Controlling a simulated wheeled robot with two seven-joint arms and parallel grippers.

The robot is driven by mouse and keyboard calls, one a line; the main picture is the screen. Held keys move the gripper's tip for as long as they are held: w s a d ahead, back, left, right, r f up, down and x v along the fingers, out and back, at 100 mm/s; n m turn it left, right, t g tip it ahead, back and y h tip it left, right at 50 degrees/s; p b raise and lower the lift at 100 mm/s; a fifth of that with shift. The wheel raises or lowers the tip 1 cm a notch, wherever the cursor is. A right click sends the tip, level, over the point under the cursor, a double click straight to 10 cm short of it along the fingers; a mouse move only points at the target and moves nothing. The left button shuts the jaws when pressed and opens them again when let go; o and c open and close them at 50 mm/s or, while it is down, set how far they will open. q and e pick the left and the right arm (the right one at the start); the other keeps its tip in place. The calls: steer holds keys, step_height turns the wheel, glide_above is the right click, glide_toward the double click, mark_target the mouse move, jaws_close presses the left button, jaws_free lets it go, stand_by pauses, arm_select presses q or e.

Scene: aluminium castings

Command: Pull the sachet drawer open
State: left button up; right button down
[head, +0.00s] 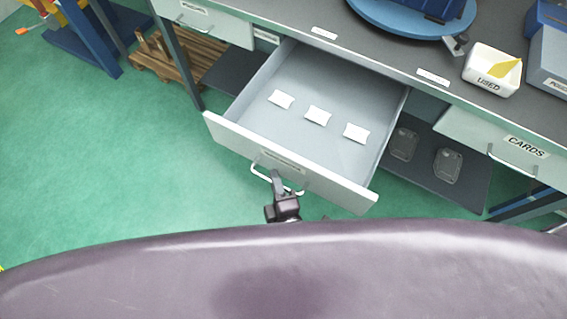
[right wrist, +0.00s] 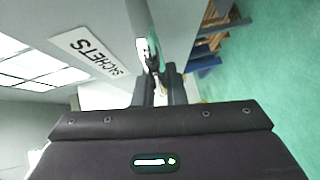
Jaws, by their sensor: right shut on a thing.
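The sachet drawer (head: 232,132) is pulled out from under the grey worktop, and its inside shows in the head view. Three white sachets (head: 317,116) lie in a row on its floor. A bar handle (head: 262,172) is on the drawer's front, below a label. My right gripper (head: 279,182) is shut on the handle. In the right wrist view the handle bar (right wrist: 146,40) runs between the fingers, beside the label "SACHETS" (right wrist: 88,51). My left gripper is not in view.
The cards drawer (head: 473,137) is at the right. A white "USED" tray (head: 491,84) and a blue turntable (head: 410,22) are on the worktop (head: 350,62). A lower shelf with two dark castings (head: 447,165) is under the bench.

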steer(key=shift+s+a, duration=0.25)
steer(key=shift+s, duration=0.15)
steer(key=c, duration=1.5)
jaws_free()
steer(key=v, duration=0.7)
steer(key=shift+s+d, duration=0.1)
steer(key=shift+s, duration=0.25)
